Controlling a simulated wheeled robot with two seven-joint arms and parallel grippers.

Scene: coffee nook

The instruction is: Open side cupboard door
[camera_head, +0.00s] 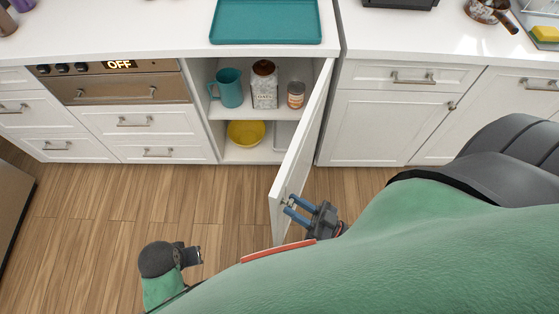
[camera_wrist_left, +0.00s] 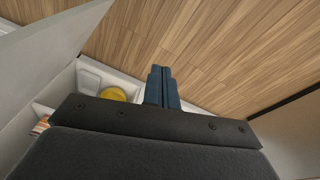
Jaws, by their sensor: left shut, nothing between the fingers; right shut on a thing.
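The side cupboard door (camera_head: 303,150) is white and stands wide open, swung out toward me from its hinge side at the right of the cupboard opening. My right gripper (camera_head: 288,207) has its blue fingers shut on the knob (camera_head: 287,203) near the door's free edge. The inside of the cupboard shows a teal pitcher (camera_head: 230,88), a white canister (camera_head: 264,88), a tin (camera_head: 296,95) and a yellow bowl (camera_head: 246,133). My left gripper (camera_wrist_left: 161,72) is shut and empty in the left wrist view, with the door (camera_wrist_left: 45,70) at the left.
A teal tray (camera_head: 266,22) lies on the counter above the cupboard. An oven (camera_head: 118,83) and drawers are left of it; closed cabinets (camera_head: 372,127) are right. The wooden floor (camera_head: 130,205) is clear in front of the drawers.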

